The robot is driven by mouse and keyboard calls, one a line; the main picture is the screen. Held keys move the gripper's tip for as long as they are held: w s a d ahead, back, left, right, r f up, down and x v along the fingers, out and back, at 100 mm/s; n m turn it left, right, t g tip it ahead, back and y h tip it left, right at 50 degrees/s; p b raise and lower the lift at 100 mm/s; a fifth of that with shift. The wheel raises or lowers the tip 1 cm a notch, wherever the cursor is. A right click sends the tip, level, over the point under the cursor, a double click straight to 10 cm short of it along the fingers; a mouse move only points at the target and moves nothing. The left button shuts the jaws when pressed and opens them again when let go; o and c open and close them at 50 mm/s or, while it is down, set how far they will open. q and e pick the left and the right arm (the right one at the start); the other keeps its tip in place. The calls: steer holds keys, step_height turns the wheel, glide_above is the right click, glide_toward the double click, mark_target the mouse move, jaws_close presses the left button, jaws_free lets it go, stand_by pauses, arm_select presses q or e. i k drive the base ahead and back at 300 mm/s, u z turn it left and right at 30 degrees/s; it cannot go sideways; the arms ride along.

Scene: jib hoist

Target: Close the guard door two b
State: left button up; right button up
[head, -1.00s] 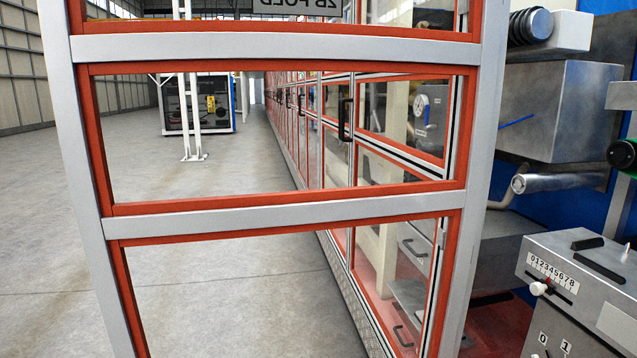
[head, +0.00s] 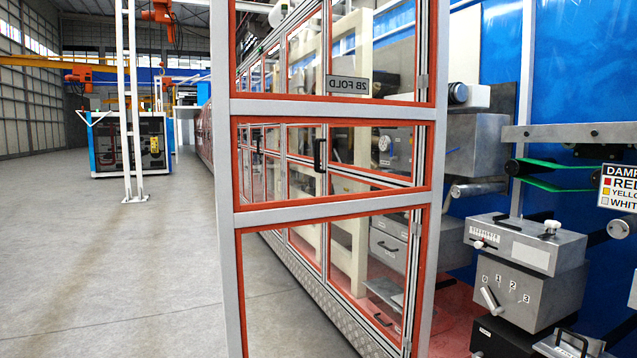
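The open guard door (head: 330,212) stands swung out toward me in the middle of the head view. It has a grey frame with red inner edges and clear panes. A sign on it (head: 347,84) reads "2B FOLD" mirrored, so I see the door from its inner side. Its hinge side appears to be on the right, by the machine; its free edge is on the left. The door's lower end is cut off by the picture's bottom edge. Neither of my grippers shows in the view.
A row of closed guard doors with black handles (head: 319,156) runs back behind the panes. At right, the open bay shows a grey control box (head: 525,245), levers, green belts and a colour sign (head: 618,187). The floor (head: 110,260) at left is clear up to a white post (head: 131,110).

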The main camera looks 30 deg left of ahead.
mark_target(230, 106)
steer(key=u, duration=2.15)
steer(key=i, duration=3.95)
steer(key=z, duration=5.5)
steer(key=k, duration=0.7)
steer(key=u, duration=0.1)
